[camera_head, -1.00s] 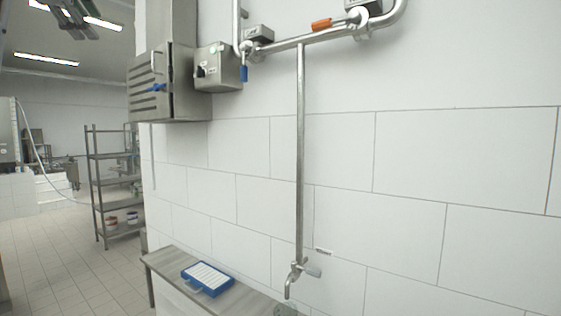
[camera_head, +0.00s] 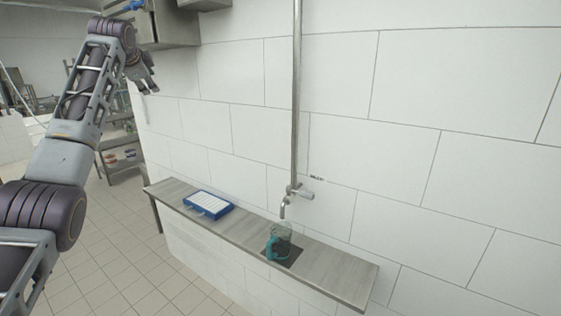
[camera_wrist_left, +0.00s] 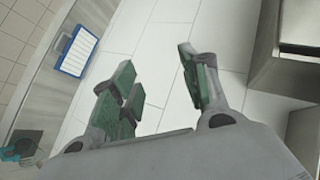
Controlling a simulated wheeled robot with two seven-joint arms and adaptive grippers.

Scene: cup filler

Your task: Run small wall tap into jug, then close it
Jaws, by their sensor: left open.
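The small wall tap (camera_head: 284,208) is at the bottom of a thin vertical pipe, with its handle pointing right along the wall. The clear jug (camera_head: 283,231) with a teal handle stands upright on a dark square pad on the shelf, below the spout. I cannot make out any water running. In the left wrist view, the jug's teal part (camera_wrist_left: 18,150) shows at the lower left edge. My left gripper (camera_head: 146,80) is raised at the upper left, well apart from tap and jug. Its fingers (camera_wrist_left: 158,88) are open and empty. My right gripper is out of view.
The narrow shelf (camera_head: 335,277) runs along the tiled wall. A blue-and-white tray (camera_head: 208,204) lies on its left part, also seen in the left wrist view (camera_wrist_left: 77,51). A metal cabinet (camera_head: 168,22) hangs near my left gripper. The shelf's right end is clear.

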